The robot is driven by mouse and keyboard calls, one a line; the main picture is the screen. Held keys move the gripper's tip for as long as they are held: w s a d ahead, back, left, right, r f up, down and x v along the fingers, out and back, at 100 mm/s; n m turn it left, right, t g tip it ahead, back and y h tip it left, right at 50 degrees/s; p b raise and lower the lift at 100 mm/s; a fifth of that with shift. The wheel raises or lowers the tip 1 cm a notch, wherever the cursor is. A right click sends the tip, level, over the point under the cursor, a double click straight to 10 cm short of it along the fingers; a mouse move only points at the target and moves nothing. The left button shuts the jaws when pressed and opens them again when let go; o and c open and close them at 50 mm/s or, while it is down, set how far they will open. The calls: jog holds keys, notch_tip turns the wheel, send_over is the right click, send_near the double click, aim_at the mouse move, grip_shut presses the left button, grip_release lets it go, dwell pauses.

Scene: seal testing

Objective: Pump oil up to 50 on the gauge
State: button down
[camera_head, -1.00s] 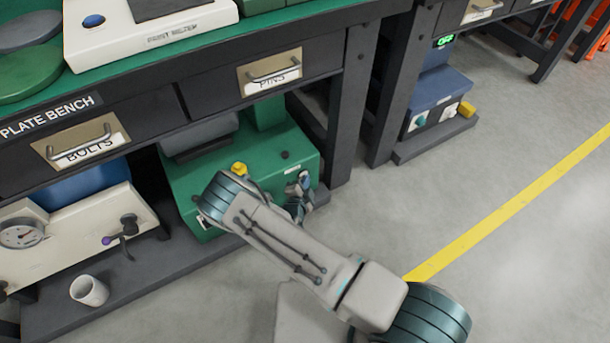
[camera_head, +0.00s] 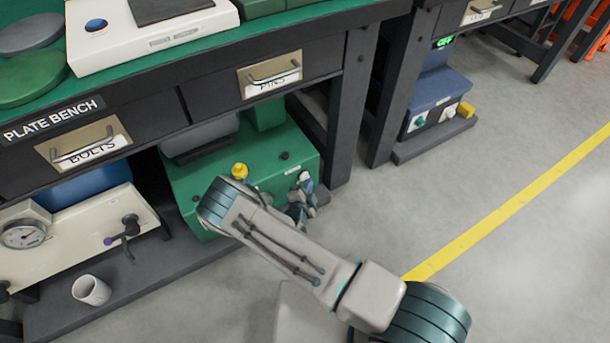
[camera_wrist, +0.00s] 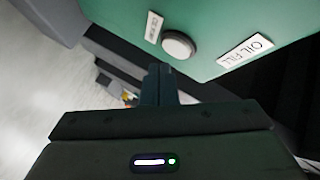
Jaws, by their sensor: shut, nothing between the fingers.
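A green machine (camera_head: 200,180) stands on the low shelf under the bench, with a yellow knob (camera_head: 239,171) and a small black knob (camera_head: 284,156) on top. In the wrist view its green face (camera_wrist: 230,25) carries a round grey button (camera_wrist: 178,44) and an "OIL FILL" label (camera_wrist: 246,51). My gripper (camera_head: 303,190) is at the machine's right front. In the wrist view its shut, empty fingers (camera_wrist: 159,72) end close to the button; I cannot tell whether they touch it. A dial gauge (camera_head: 24,235) sits on a cream unit to the left; its reading is too small to tell.
A white cup (camera_head: 91,290) stands on the shelf (camera_head: 150,285). The bench leg (camera_head: 350,105) is just right of the green machine. The floor (camera_head: 500,270) at right is open.

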jog(key=shift+s+d+p, duration=0.5)
jog(key=shift+s+d, duration=0.15)
jog(key=shift+s, duration=0.35)
jog(key=shift+s+d+p, duration=0.45)
jog(key=shift+s+d, duration=0.2)
jog(key=shift+s, duration=0.35)
